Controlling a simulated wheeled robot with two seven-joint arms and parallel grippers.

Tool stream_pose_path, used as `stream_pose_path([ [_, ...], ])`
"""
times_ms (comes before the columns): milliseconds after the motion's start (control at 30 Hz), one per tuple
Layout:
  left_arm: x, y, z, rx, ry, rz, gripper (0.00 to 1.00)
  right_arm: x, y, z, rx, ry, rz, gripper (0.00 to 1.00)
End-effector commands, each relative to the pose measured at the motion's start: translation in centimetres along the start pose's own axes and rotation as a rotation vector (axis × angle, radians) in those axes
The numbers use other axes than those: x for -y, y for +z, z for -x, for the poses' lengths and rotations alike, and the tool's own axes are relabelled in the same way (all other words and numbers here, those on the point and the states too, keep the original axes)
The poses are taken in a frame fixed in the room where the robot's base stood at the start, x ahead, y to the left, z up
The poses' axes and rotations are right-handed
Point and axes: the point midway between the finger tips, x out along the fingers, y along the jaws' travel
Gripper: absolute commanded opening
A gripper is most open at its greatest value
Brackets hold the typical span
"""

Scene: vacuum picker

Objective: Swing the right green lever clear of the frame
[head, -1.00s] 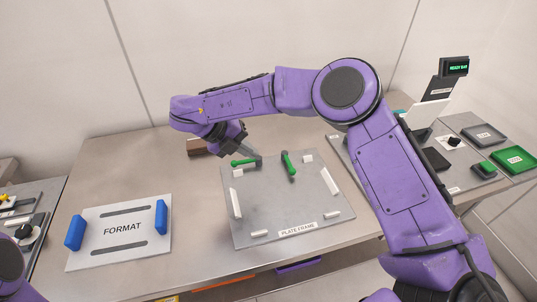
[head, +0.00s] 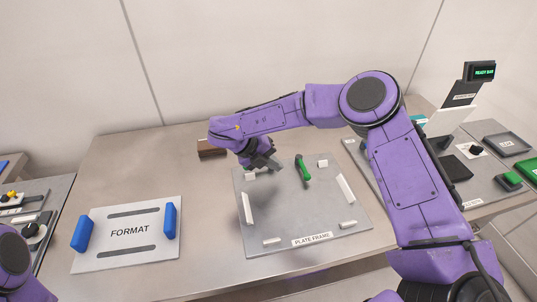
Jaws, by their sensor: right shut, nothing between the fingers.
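The plate frame (head: 309,220) is a grey panel with white blocks, lying on the bench. The right green lever (head: 303,170) stands at its back edge, its handle running from the back toward the front over the panel. My right gripper (head: 272,164) is shut and empty above the back left part of the frame. Its tips are left of the right lever, with a small gap in this view. The left green lever is hidden behind my gripper. My left gripper is out of view.
A white FORMAT plate (head: 130,248) with blue handles lies to the left. A brown block (head: 211,148) sits behind the gripper. A device board with a black pad (head: 455,167) and a READY BAR display (head: 482,71) is at right. The bench between plate and frame is clear.

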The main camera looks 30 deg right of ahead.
Motion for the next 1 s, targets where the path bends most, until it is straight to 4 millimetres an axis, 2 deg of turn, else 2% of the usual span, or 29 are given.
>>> stream_pose_path([
  [133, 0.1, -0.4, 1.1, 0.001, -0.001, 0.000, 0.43, 0.2, -0.1, -3.0, -0.004, 0.001, 0.002, 0.00],
  [200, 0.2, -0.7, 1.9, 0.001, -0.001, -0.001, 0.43, 1.2, -0.1, -3.8, -0.004, 0.002, -0.001, 0.00],
  [400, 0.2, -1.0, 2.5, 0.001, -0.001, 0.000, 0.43, 2.4, 0.0, -5.7, 0.000, 0.001, 0.000, 0.00],
  [1000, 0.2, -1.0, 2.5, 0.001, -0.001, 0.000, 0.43, 2.3, 0.0, -5.9, 0.025, 0.001, 0.029, 0.00],
])
